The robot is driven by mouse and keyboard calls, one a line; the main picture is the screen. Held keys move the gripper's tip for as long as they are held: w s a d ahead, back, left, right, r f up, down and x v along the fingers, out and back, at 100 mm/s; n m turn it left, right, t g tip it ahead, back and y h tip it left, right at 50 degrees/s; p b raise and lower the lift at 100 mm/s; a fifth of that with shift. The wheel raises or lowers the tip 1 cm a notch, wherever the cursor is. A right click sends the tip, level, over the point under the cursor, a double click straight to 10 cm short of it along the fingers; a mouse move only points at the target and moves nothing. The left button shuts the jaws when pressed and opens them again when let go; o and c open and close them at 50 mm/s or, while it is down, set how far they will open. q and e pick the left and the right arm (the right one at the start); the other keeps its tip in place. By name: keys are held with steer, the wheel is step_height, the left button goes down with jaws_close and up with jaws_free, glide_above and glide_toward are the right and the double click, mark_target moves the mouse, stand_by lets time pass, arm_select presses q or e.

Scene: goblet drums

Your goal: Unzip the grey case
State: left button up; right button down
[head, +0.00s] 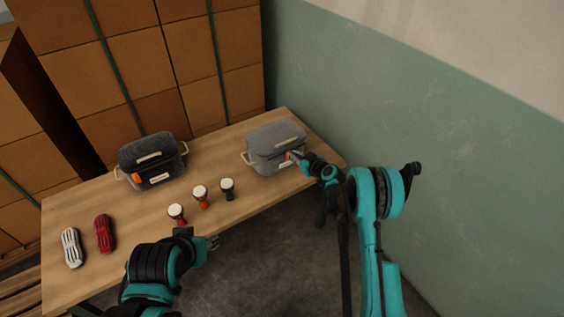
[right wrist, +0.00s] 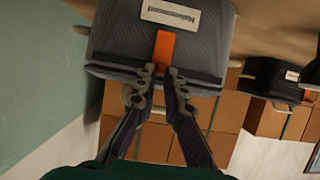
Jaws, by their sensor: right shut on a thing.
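The grey case (head: 275,140) stands closed at the right end of the table, with a light handle on top and an orange zipper pull (head: 288,155) on its front. My right gripper (head: 298,156) is at that front and is shut on the pull. In the right wrist view, the orange pull (right wrist: 164,52) rises from between the fingertips (right wrist: 160,76), against the case's front (right wrist: 120,45) with its white label. My left gripper (head: 212,242) is just off the table's front edge, away from the case. Its fingers are too small to read.
A darker case (head: 150,155) with an orange pull stands at the back left of the wooden table (head: 110,193). Several small goblet drums (head: 200,192) stand in the middle. A white car-like item (head: 72,247) and a red one (head: 105,233) lie at the left. Stacked boxes and a wall stand behind.

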steer(key=w+d, duration=0.1)
steer(key=d, duration=0.1)
steer(key=w+d, duration=0.1)
steer(key=d, duration=0.1)
steer(key=w+d, duration=0.2)
steer(key=d, duration=0.1)
steer(key=c, duration=1.6)
jaws_free()
steer(key=shift+d, duration=0.1)
steer(key=v, duration=1.2)
steer(key=shift+r, duration=0.1)
